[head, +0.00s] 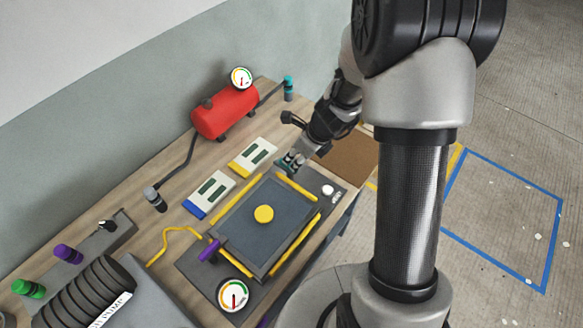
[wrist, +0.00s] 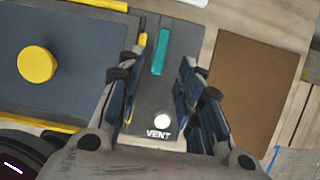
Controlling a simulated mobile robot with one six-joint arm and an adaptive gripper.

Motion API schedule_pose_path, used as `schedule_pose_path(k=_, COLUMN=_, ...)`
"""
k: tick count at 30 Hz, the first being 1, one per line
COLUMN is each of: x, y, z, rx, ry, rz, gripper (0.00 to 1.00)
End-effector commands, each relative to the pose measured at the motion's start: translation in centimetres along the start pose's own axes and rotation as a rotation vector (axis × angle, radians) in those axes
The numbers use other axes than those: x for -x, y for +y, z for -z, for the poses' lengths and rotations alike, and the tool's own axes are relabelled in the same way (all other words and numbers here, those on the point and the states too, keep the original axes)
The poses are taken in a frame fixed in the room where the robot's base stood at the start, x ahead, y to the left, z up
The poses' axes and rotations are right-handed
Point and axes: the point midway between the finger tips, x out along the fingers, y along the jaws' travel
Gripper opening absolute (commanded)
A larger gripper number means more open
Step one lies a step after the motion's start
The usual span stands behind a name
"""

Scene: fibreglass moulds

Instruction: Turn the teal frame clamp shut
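The teal clamp handle (wrist: 160,52) is a short bar on the grey plate beside the frame in the wrist view. It lies nearly lengthwise in that picture, next to a yellow strip. My gripper (wrist: 163,62) is open, with one finger on each side of the handle's near end. I see no finger touching it; the height gap is hard to judge. In the head view my gripper (head: 290,164) is low at the far end of the frame (head: 225,208) and mostly hides the teal handle. A purple handle (head: 209,250) is at the frame's near end.
A round yellow knob (head: 263,214) sits mid-frame. A white VENT button (wrist: 162,120) is between my fingers' bases in the wrist view. A brown board (wrist: 258,85) lies to the right. A red tank (head: 225,112) and a separate teal-topped fitting (head: 288,84) stand behind.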

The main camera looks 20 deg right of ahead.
Motion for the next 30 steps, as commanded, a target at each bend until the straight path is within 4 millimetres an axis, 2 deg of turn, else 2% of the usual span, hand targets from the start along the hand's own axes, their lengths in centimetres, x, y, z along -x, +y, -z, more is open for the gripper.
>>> schedule_pose_path(k=1, x=-1.5, y=0.0, z=0.2, rx=-0.001, ry=0.0, rz=-0.001, gripper=0.33)
schedule_pose_path(k=3, x=-2.8, y=0.1, z=0.2, rx=0.0, ry=0.001, rz=-0.003, gripper=0.33)
schedule_pose_path(k=9, x=-5.1, y=0.0, z=0.1, rx=0.0, ry=0.0, rz=0.0, gripper=0.33)
schedule_pose_path(k=21, x=-5.7, y=0.0, z=0.0, rx=0.001, ry=-0.001, rz=0.0, gripper=0.33)
schedule_pose_path(k=30, x=-5.7, y=0.0, z=0.0, rx=0.0, ry=-0.001, rz=0.0, gripper=0.14)
